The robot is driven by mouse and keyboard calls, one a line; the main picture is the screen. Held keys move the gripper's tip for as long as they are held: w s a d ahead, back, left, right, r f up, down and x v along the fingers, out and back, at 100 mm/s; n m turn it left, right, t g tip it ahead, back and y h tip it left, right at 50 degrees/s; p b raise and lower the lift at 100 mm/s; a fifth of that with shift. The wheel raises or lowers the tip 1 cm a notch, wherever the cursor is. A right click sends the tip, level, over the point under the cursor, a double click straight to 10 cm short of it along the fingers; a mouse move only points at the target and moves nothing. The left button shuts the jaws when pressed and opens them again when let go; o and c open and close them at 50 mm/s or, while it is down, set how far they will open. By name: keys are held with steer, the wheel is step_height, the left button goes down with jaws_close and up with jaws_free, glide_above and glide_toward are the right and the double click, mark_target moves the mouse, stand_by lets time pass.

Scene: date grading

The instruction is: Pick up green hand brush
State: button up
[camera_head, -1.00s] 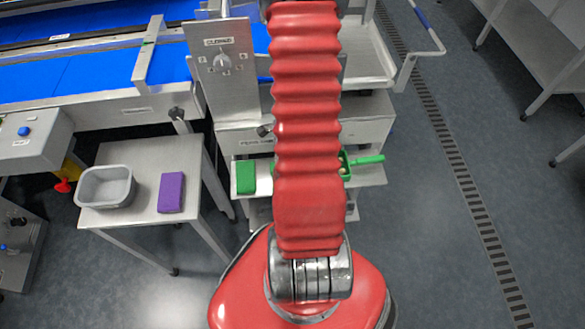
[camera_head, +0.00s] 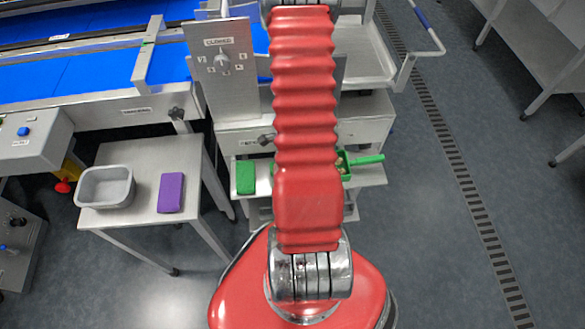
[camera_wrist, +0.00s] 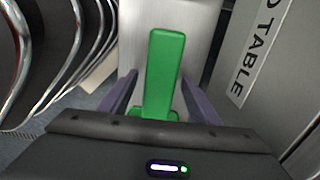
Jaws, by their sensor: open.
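The green hand brush (camera_wrist: 164,65) shows in the wrist view as a long green piece with a rounded end, widening toward my gripper. It lies on a pale metal surface (camera_wrist: 208,22). My gripper (camera_wrist: 160,77) is open, with one purple-grey finger on each side of the brush. Gaps show between the fingers and the brush. The brush's lower part is hidden behind the gripper body. In the head view my red arm hides the gripper and the brush.
A low metal shelf (camera_head: 368,176) holds a green block (camera_head: 246,177) left of my arm and a green scoop (camera_head: 366,160) right of it. A side table (camera_head: 150,157) carries a grey tub (camera_head: 106,187) and a purple block (camera_head: 171,193). A lettered grey panel (camera_wrist: 275,85) stands close on the right.

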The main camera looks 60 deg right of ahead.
steer(key=shift+c, duration=0.5)
steer(key=c, duration=1.1)
steer(key=shift+r, duration=0.1)
steer(key=shift+r, duration=4.95)
steer(key=o, duration=0.6)
steer(key=c, duration=0.4)
